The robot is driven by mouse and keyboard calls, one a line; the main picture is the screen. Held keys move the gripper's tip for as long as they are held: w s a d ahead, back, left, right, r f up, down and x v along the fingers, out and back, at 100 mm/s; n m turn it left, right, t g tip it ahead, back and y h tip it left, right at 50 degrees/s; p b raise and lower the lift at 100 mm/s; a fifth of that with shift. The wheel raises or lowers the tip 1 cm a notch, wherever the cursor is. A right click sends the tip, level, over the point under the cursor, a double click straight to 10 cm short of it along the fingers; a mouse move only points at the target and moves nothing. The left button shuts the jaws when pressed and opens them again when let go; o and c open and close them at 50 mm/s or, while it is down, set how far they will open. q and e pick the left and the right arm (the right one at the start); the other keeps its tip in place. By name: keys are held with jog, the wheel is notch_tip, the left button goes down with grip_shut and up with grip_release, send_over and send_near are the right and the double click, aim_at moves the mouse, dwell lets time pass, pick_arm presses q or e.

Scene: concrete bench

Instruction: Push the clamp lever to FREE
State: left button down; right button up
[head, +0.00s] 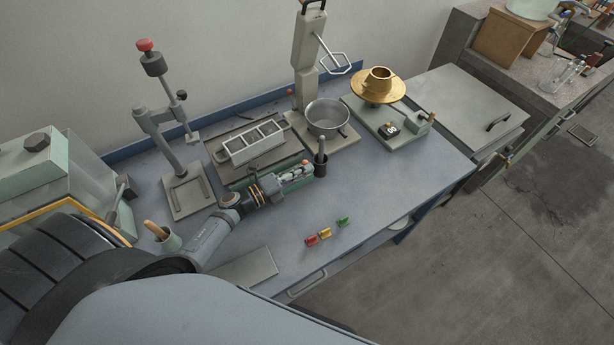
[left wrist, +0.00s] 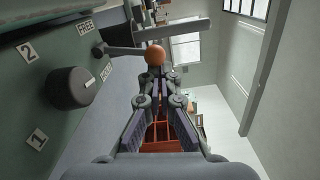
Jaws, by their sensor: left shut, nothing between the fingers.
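The clamp lever shows in the left wrist view as a grey arm ending in an orange ball (left wrist: 155,55). It stands out from a green panel (left wrist: 55,45) beside a FREE label (left wrist: 86,26) and a second label (left wrist: 105,73) too small to read surely. My left gripper (left wrist: 158,80) is shut and empty, its fingertips at or just short of the ball; I cannot tell whether they touch. In the head view my left gripper (head: 299,171) is at the front of the green-based device with a metal mould frame (head: 250,140). My right gripper is out of view.
A black knob (left wrist: 70,88) sits on the panel near labels 1 and 2. A black cup with a handle (head: 320,168) stands right of my gripper. A steel pot (head: 327,117) is behind. Small coloured blocks (head: 325,233) lie on the blue bench, with clear space around them.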

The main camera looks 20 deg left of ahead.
pick_arm(q)
jog(key=shift+w+a+r, duration=0.45)
jog(key=shift+w+a, duration=0.15)
jog(key=shift+a, duration=0.2)
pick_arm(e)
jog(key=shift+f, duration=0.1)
pick_arm(q)
jog(key=shift+w+r, duration=0.1)
dwell(0.3)
